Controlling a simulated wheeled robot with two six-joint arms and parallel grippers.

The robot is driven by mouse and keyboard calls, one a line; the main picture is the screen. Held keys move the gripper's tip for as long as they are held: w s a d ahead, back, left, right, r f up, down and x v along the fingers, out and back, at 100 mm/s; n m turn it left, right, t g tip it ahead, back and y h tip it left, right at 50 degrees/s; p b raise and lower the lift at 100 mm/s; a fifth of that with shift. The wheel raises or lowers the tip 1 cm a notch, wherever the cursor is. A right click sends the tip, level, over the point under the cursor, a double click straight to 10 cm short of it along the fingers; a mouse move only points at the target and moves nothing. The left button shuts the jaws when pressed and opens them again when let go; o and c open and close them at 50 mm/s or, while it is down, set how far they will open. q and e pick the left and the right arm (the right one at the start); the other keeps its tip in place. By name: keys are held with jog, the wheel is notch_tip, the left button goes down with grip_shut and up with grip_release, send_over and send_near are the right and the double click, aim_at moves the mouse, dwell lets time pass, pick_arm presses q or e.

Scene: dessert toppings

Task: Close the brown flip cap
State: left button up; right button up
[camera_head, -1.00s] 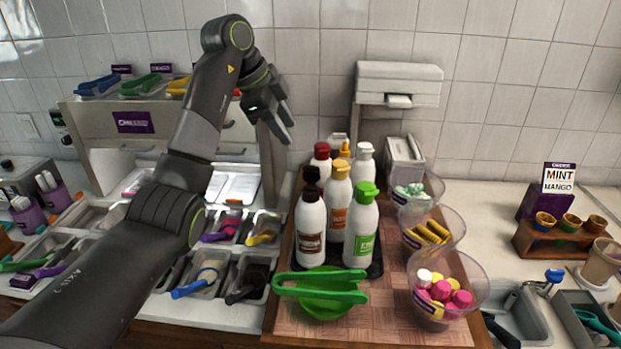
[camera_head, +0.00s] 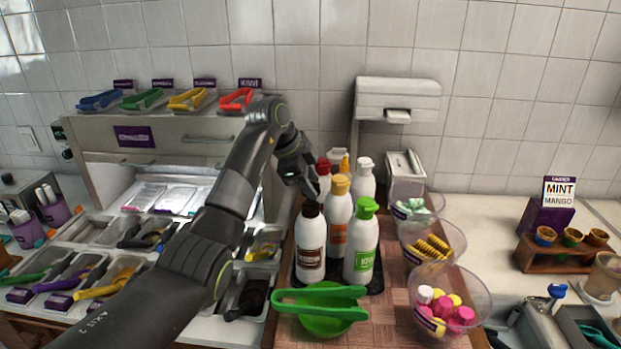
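The white bottle with the brown cap (camera_head: 311,248) stands at the front left of the bottle group, in the middle of the head view. Its brown cap (camera_head: 311,209) is at the top, and its upper part is partly hidden by my gripper. My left gripper (camera_head: 310,190) points down right over this cap, its fingertips at or just above it. Contact cannot be told. The fingers overlap from this side, so their gap cannot be judged. My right gripper is not in view.
Bottles with orange (camera_head: 340,184), green (camera_head: 366,207), red (camera_head: 322,166) and white (camera_head: 364,163) caps stand close by on a dark tray. Clear topping bowls (camera_head: 478,283) stand at the right.

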aim_at(309, 209)
pick_arm(q)
jog(key=shift+f, duration=0.15)
grip_shut()
jog(key=shift+s+f+t+b, duration=0.15)
jog(key=shift+t+b, duration=0.15)
jog(key=shift+b, duration=0.5)
jog(key=t+b, duration=0.1)
jog(key=b, duration=0.2)
jog(key=s+t+b, duration=0.1)
jog(key=t+b, duration=0.1)
jog(key=b, duration=0.2)
jog(key=s+f+m+t+b, duration=0.1)
jog(key=b, duration=0.3)
jog(key=shift+f+t+h, duration=0.1)
jog(key=shift+t+h, duration=0.2)
jog(key=shift+t, duration=0.1)
jog(key=shift+s+t+b, duration=0.2)
jog(key=shift+t+b, duration=0.5)
jog(key=shift+b, duration=0.4)
grip_release()
jog(key=shift+s, duration=0.1)
